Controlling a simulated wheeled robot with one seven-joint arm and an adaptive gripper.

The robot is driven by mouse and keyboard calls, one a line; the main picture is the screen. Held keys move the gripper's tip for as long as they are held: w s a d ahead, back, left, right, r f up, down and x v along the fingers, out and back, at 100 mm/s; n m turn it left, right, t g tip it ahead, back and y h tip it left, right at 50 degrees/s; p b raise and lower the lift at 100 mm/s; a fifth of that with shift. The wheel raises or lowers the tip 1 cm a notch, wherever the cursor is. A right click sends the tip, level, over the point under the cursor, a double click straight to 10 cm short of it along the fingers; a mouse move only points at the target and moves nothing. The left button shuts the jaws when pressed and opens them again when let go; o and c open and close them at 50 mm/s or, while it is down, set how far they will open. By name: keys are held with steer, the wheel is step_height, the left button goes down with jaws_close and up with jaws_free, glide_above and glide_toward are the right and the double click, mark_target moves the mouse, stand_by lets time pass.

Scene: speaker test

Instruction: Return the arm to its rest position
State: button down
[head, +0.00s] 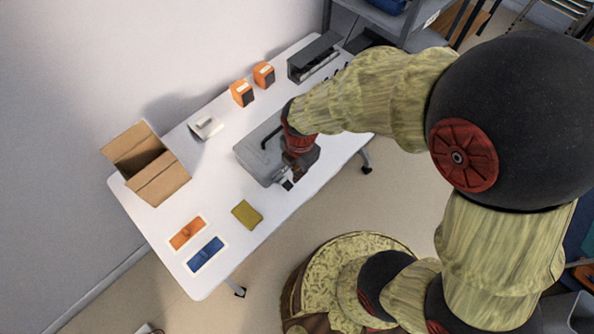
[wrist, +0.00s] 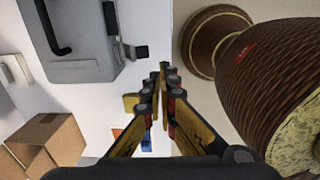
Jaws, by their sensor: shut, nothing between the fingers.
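My arm reaches from the right over the white table in the head view. My gripper (head: 288,184) hangs at the table's front edge, beside a grey case (head: 256,158) with a dark handle. In the wrist view my gripper (wrist: 163,68) has its fingers close together with nothing between them. The grey case also shows in the wrist view (wrist: 85,50), at the upper left, apart from the fingertips. My arm hides part of the case in the head view.
The white table (head: 285,210) also holds an open cardboard box (head: 160,180), two orange boxes (head: 242,93), a white device (head: 205,126), a yellow-green block (head: 247,214), an orange tray (head: 187,233), a blue tray (head: 205,254) and a dark grey rack (head: 315,58). Shelving stands behind the right end.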

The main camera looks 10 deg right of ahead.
stand_by(0.4)
steer(key=s+d+r+m+t, duration=0.1)
steer(key=s+d+r+m, duration=0.1)
steer(key=r+m, duration=0.6)
steer(key=s+d+r+m+t, duration=0.2)
steer(key=d+r+m, duration=0.3)
steer(key=r+m, duration=0.3)
steer(key=s+d+r+m+t+b, duration=0.1)
steer(key=s+d+r+m+t, duration=0.1)
steer(key=r+m, duration=0.6)
steer(key=shift+s+d+r+m, duration=0.4)
steer(key=shift+s+d+r, duration=0.25)
steer(key=shift+s+d, duration=0.15)
